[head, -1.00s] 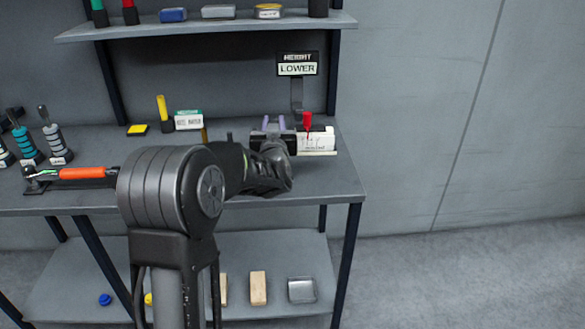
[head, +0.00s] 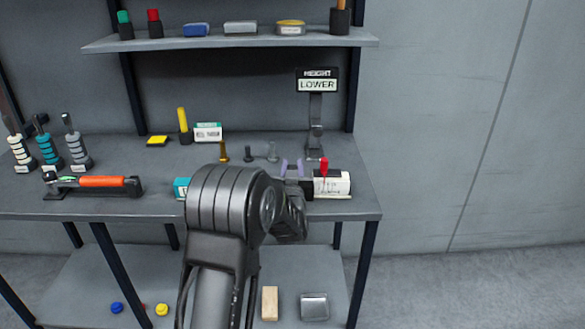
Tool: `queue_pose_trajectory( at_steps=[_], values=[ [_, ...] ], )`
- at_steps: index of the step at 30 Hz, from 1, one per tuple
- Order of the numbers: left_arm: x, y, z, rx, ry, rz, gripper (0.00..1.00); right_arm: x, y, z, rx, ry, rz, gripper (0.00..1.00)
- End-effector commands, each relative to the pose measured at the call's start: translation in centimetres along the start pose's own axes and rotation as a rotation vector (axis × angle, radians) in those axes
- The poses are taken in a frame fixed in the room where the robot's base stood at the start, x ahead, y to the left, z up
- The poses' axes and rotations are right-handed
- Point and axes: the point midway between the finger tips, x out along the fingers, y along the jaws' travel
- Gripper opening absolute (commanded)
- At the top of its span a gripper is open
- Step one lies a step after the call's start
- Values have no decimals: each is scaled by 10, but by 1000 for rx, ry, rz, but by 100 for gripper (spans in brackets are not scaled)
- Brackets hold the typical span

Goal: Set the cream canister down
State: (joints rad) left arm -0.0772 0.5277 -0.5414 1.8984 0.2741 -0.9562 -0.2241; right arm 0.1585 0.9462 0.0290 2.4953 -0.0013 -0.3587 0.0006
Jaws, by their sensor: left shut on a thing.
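The cream canister (head: 333,185) is a pale labelled body with a dark part and a red piece on top, over the right front of the grey bench (head: 150,205). My left gripper (head: 297,176) is at its left side and shut on it. My forearm and wrist hide much of the gripper, and the exact grip is hard to see. Whether the canister touches the bench top cannot be told. My right gripper is not in view.
A post with a "HEIGHT LOWER" sign (head: 317,84) stands behind the canister. Several small bolt-like pieces, one of them brass (head: 223,152), stand to its left. A teal box (head: 181,188) is partly behind my arm. An orange-handled tool (head: 100,182) lies at left.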

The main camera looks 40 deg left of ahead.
Motion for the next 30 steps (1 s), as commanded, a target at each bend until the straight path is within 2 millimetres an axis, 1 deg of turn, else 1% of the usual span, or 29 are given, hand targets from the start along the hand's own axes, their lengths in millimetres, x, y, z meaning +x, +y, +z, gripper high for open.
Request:
queue_pose_trajectory(
  at_steps=[7, 12, 13, 18, 20, 21, 27, 30],
  values=[
    [0, 0, -1, -3, 5, 0, 0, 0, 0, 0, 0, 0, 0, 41],
    [0, 0, 3, -3, 5, 0, 0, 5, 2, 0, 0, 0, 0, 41],
    [0, 0, 3, -1, 2, 0, 28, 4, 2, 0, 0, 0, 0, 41],
    [0, 0, 3, -1, 2, 0, 42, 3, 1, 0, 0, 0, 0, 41],
    [0, 0, 3, -1, 2, 0, 46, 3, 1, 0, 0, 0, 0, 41],
    [0, 0, 3, -1, 2, 0, 47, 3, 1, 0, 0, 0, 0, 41],
    [0, 0, 2, -1, 2, 0, 47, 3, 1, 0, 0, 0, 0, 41],
    [0, 0, 2, 0, 1, 0, 47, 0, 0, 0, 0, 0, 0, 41]
  ],
)
